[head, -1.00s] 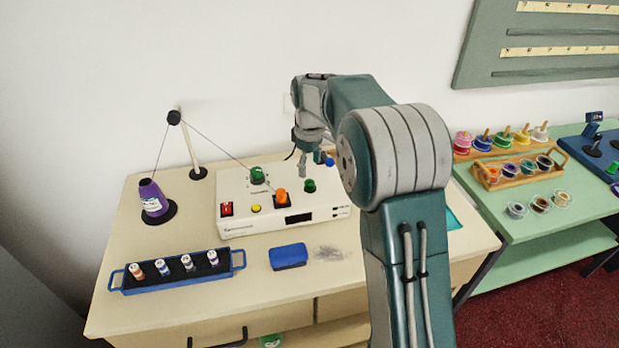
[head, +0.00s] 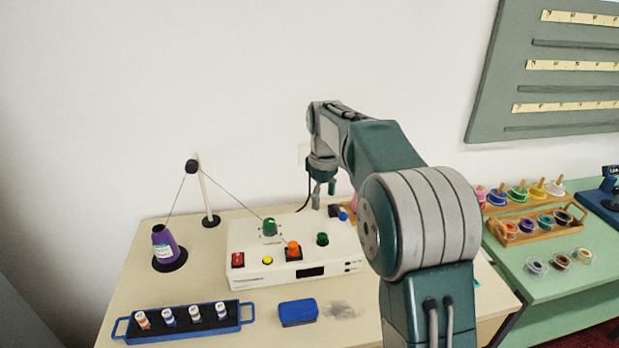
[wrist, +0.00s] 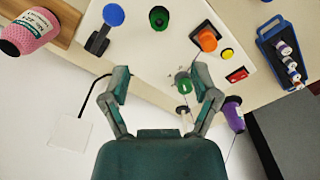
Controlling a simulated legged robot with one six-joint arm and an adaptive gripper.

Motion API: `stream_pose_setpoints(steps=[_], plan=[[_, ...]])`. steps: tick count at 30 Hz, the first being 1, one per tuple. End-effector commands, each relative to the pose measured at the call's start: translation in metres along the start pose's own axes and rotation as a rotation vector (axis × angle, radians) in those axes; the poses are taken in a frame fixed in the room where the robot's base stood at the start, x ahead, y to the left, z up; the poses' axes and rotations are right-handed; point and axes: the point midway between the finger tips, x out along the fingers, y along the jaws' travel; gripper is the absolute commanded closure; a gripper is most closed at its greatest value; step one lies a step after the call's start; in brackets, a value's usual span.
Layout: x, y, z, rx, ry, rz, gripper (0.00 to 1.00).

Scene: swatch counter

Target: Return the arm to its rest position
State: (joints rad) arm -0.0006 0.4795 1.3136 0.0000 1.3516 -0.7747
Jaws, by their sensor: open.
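My gripper (head: 324,196) is raised above the back of the white control box (head: 245,265) in the head view, fingers pointing down. In the wrist view my gripper (wrist: 160,88) has its two fingers spread wide with nothing held between them. The box's green spool part (wrist: 183,82) shows near the right finger, farther off. The box carries an orange knob (head: 293,250), a green button (head: 322,239), a yellow button (head: 267,260) and a red switch (head: 238,259). My upper arm hides the right part of the table.
A purple thread cone (head: 165,244) and a thread post (head: 207,200) stand at left. A blue rack (head: 185,330) with several small spools and a blue case (head: 298,313) lie in front. A pink cone (wrist: 30,29) shows in the wrist view. A green table (head: 520,290) stands at right.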

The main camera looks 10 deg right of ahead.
Motion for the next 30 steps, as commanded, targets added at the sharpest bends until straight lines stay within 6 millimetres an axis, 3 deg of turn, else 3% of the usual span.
stream_pose_setpoints(steps=[9,15,23,30], plan=[[-0.052,-0.051,0.052,0.174,0.091,0.075,0.22],[-0.071,-0.091,0.093,0.304,0.164,0.118,0.22],[-0.074,-0.145,0.148,0.471,0.267,0.159,0.22],[-0.056,-0.192,0.197,0.622,0.371,0.184,0.22]])
